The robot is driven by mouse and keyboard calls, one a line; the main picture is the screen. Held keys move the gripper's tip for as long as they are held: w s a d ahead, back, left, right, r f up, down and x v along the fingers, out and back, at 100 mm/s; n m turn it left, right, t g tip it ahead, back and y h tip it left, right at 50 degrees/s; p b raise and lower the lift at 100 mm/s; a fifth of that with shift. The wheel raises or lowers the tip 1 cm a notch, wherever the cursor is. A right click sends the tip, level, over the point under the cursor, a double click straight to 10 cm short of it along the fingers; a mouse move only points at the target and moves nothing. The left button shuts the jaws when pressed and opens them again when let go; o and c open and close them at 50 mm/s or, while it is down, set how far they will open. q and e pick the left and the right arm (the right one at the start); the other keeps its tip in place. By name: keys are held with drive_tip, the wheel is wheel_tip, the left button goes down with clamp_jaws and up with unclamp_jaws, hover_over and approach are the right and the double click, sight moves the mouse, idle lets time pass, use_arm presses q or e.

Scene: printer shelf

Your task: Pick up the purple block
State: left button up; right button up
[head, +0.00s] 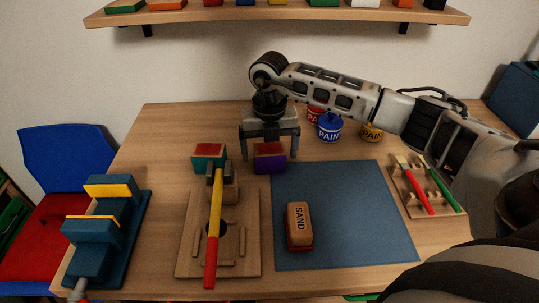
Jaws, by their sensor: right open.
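The purple block (270,164), with a red and tan top, sits on the wooden table near the top left corner of the blue mat. My right gripper (268,154) points down over it, its two fingers apart on the left and right of the block. A small gap shows beside each finger; I cannot tell how far down the fingers reach. A teal block (209,158) with a red top stands just left of the gripper. My left gripper is not in view.
A hammer (215,225) lies on a wooden board (248,262). A sanding block (299,226) rests on the blue mat (350,215). Paint cans (329,128) stand behind, a brush rack (404,195) at right, a blue vise (103,230) at left. A shelf (280,17) hangs above.

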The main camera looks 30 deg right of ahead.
drive_tip(key=c, duration=1.1)
drive_tip(key=shift+r, duration=0.1)
drive_tip(key=shift+c, duration=0.2)
